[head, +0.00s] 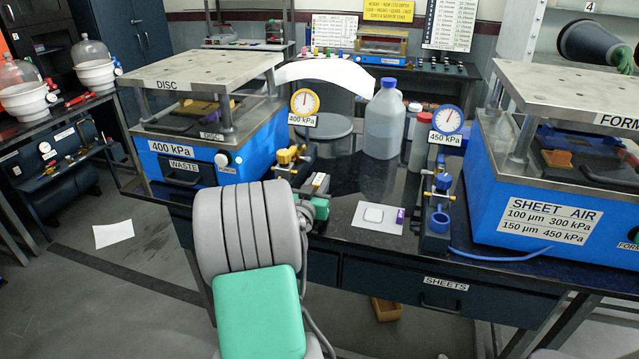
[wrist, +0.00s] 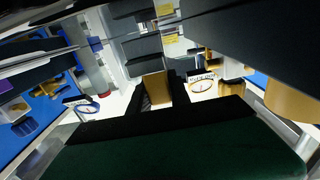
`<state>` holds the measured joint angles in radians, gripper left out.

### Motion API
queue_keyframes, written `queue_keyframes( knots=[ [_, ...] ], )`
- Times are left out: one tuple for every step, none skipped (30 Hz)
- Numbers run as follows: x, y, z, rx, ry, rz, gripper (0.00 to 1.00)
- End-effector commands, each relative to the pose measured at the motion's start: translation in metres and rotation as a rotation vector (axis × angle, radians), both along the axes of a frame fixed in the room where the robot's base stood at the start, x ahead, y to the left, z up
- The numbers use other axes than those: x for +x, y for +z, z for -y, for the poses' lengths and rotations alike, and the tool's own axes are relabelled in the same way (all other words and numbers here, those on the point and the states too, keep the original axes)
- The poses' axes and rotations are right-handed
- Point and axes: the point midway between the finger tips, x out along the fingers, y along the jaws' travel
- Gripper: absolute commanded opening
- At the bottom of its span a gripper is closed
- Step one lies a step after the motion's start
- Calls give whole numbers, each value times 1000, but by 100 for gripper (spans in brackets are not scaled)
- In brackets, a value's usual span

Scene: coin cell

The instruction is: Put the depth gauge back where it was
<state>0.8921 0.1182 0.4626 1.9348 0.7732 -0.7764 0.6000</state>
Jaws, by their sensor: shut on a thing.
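My gripper (wrist: 163,92) shows in the wrist view, with its dark fingers near the middle. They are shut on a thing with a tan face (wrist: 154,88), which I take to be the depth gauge. Its shape is mostly hidden and I cannot make out a scale. In the head view, my grey and teal arm stands in front of the bench, and it hides the gripper and what it holds. No other depth gauge can be made out on the bench.
The dark bench (head: 345,245) carries the blue DISC press (head: 250,150), the blue FORM press (head: 480,190), a large bottle (head: 385,120), a white card with a small pale square (head: 362,217) and a blue-cupped regulator (head: 437,215). Two dial gauges (head: 305,102) (head: 447,120) stand above it.

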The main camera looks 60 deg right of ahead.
Motion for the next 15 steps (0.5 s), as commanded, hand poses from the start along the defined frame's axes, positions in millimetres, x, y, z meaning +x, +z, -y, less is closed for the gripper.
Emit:
queue_keyframes(
  knots=[
    [1, -4, 0, -2, 1, 0, 0],
    [1, -5, 0, -4, 1, 2, 0],
    [0, -5, 1, -6, 1, 3, 0],
    [0, -4, 1, -6, 0, 4, 0],
    [0, -4, 1, -6, 0, 4, 0],
    [0, -4, 0, -5, 0, 4, 0],
    [0, -4, 0, -5, 0, 4, 0],
    [0, -4, 0, -5, 0, 4, 0],
    [0, -5, 0, -5, 0, 4, 0],
    [0, -6, 0, -5, 0, 4, 0],
    [0, -8, 0, -5, 0, 4, 0],
    [0, -9, 0, -5, 0, 3, 0],
    [0, -9, 0, -5, 0, 3, 0],
    [0, -8, 0, -4, 0, 3, 26],
    [0, -8, 0, -4, 0, 3, 29]
  ],
)
